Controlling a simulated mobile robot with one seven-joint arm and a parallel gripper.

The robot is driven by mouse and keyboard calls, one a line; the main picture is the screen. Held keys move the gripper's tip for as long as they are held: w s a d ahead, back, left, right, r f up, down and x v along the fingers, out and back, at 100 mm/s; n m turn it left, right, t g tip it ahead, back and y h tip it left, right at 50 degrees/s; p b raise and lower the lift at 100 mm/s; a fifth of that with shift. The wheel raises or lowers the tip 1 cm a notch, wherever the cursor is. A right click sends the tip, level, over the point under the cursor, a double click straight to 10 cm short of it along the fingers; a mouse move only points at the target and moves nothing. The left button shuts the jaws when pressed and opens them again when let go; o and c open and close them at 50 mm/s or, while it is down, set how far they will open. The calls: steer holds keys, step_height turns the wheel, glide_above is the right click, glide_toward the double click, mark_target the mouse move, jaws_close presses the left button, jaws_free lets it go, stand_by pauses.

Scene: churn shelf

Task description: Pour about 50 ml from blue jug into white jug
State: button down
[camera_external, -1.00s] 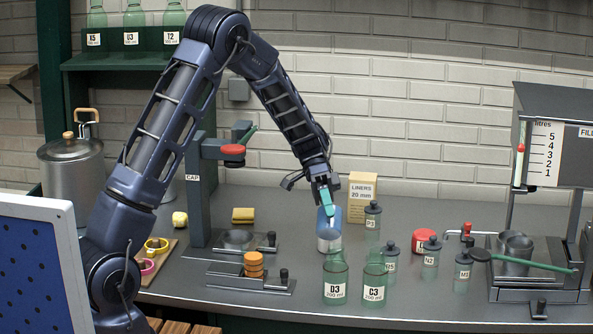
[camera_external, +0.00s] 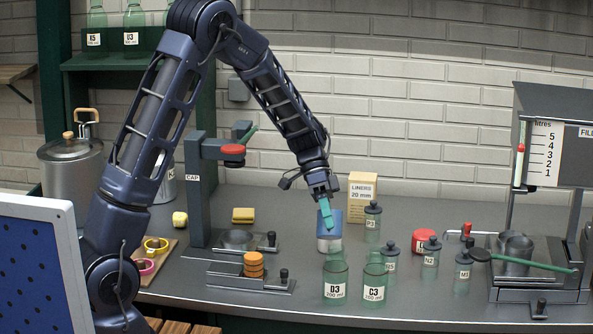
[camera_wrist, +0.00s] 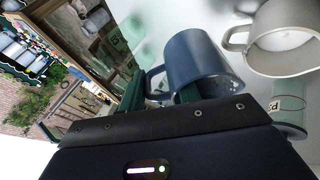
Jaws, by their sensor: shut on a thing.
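My gripper (camera_external: 325,215) is shut on the blue jug (camera_external: 334,226), holding it by its handle side above the bench. The white jug (camera_external: 328,244) stands on the bench under and behind the blue jug, mostly hidden in the external view. In the wrist view the white jug (camera_wrist: 255,62) is upright beside the blue jug's rim, its handle to the left, with pale contents inside. I see no stream between them.
Green bottles D3 (camera_external: 335,275) and C3 (camera_external: 375,278) stand close in front. Dark-capped jar P3 (camera_external: 372,225) and the liners box (camera_external: 361,195) are close on the right. Several small jars stand farther right. The cap press (camera_external: 197,205) is to the left.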

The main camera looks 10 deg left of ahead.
steer(key=shift+s+d+f+t+b, duration=0.1)
steer(key=shift+s+f+t+b, duration=0.15)
steer(key=shift+s+f+t, duration=0.45)
steer(key=shift+s+a+f+t+b, duration=0.1)
steer(key=shift+s+f+t+b, duration=0.3)
steer(key=shift+f, duration=0.65)
steer(key=shift+s+d+f+t+b, duration=0.1)
steer(key=shift+s+f+t, duration=0.3)
steer(key=shift+s+f, duration=0.4)
steer(key=shift+s+d+f+m+t+y+b, duration=0.1)
steer(key=shift+s+f+m+t+y+b, duration=0.3)
steer(key=shift+s+f+t, duration=0.6)
steer(key=shift+s+r+t+b, duration=0.35)
steer(key=shift+s+t+b, duration=0.2)
steer(key=shift+t, duration=0.45)
